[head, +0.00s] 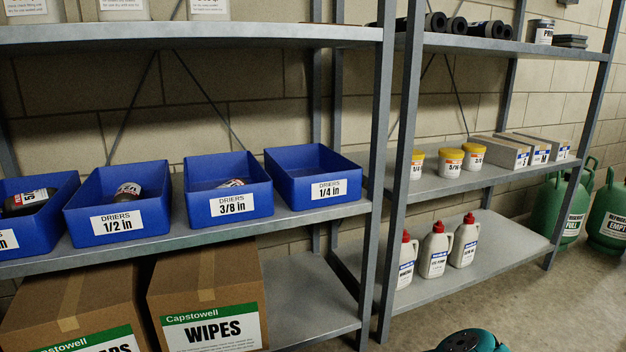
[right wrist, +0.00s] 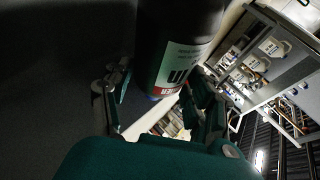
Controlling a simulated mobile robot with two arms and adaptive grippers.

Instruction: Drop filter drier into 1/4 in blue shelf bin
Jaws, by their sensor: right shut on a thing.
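The blue bin labelled "DRIERS 1/4 in" (head: 314,178) stands on the middle shelf of the left rack, at the right end of a row of blue bins. It looks empty from here. In the right wrist view my right gripper (right wrist: 163,97) is shut on a dark cylinder with a white and red label, the filter drier (right wrist: 180,30). The label is rotated and its size cannot be read. The right gripper's fingers do not show in the head view, so its distance from the bin cannot be told. My left gripper is in neither view.
Left of that bin stand the 3/8 in bin (head: 226,189) and the 1/2 in bin (head: 117,205), each holding a drier. A rack upright (head: 379,150) rises just right of the 1/4 in bin. An upper shelf (head: 190,37) overhangs the bins.

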